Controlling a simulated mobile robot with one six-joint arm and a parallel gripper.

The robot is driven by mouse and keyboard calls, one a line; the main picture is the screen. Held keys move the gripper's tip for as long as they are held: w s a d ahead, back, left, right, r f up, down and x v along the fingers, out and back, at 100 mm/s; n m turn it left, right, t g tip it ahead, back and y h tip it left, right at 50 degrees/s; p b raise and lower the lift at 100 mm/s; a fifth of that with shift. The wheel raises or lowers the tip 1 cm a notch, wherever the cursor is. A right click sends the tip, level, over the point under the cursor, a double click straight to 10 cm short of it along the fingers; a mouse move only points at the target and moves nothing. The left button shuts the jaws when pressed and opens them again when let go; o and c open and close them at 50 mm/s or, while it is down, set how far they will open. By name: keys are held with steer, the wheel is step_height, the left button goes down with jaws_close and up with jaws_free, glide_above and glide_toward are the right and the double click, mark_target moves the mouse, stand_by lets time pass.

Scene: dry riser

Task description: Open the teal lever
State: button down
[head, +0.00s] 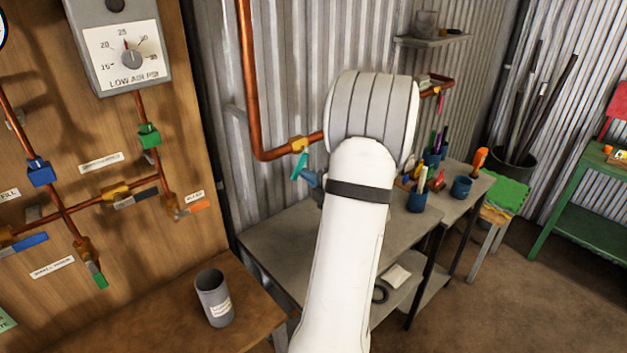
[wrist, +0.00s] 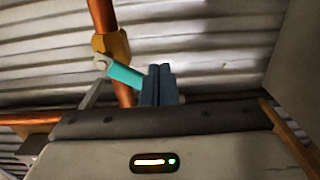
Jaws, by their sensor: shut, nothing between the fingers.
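The teal lever (head: 299,166) hangs from a brass valve (head: 299,144) on the copper pipe, and it slants down to the left in the head view. In the wrist view the teal lever (wrist: 125,74) reaches from the valve (wrist: 112,45) to my gripper. My gripper (wrist: 158,85) is shut, with its blue fingers together and nothing between them. The fingertips are right at the lever's free end; I cannot tell whether they touch it. In the head view my gripper (head: 310,178) shows only in part, just below the lever, and my arm hides the rest.
A copper pipe (head: 252,80) runs down the corrugated wall and turns right behind my arm. A grey workbench (head: 290,232) stands below. On the left, a wooden board (head: 200,130) carries other valves with coloured levers. A grey cup (head: 213,297) stands on the wooden table.

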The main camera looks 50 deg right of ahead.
steer(key=a+r+p, duration=0.4)
steer(key=s, duration=0.5)
steer(key=shift+s+a+f+p, duration=0.3)
steer(key=shift+a+f+p, duration=0.1)
stand_by(0.6)
